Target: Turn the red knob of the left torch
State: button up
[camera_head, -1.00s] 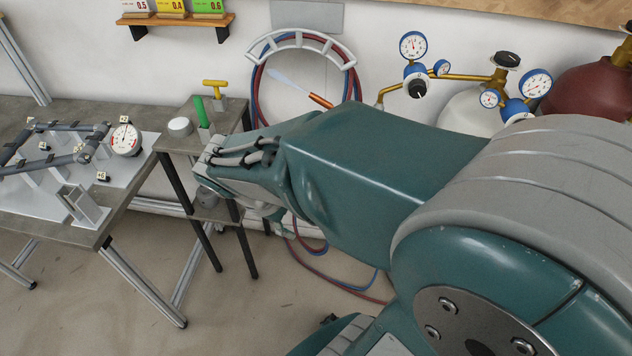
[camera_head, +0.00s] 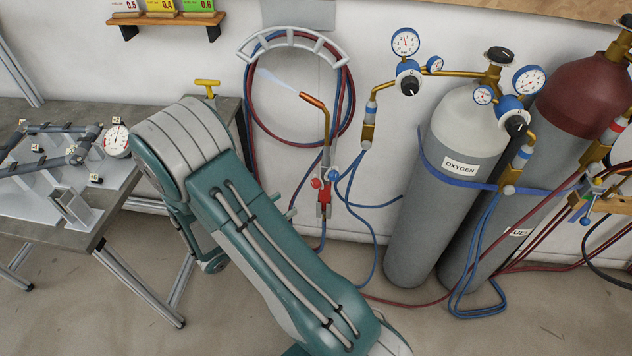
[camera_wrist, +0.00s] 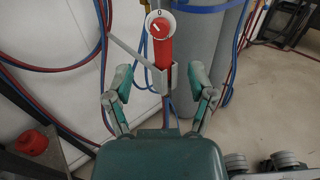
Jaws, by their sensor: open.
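The left torch (camera_head: 325,130) sits upright in a wall bracket, with a copper tip, a red knob (camera_head: 316,183) and a blue knob (camera_head: 333,174). In the wrist view the red knob (camera_wrist: 160,28) faces me at the top centre, inside a white ring marked 0, with a white pointer line tilted to the upper left. A red body runs below it into a grey bracket (camera_wrist: 162,82). My gripper (camera_wrist: 159,84) is open and empty, its fingers apart on either side below the knob, not touching it. In the head view my arm hides the gripper.
A grey oxygen cylinder (camera_head: 455,150) and a maroon-topped fuel cylinder (camera_head: 590,95) stand right of the torch. Red and blue hoses (camera_head: 345,95) hang around it. Another torch (camera_head: 592,190) is partly visible at the right edge. A workbench (camera_head: 60,225) stands left.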

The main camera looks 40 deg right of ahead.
aim_at(313, 184)
jog(key=d, duration=1)
jog(key=shift+w+d, duration=0.1)
jog(key=shift+d, duration=0.15)
grip_shut()
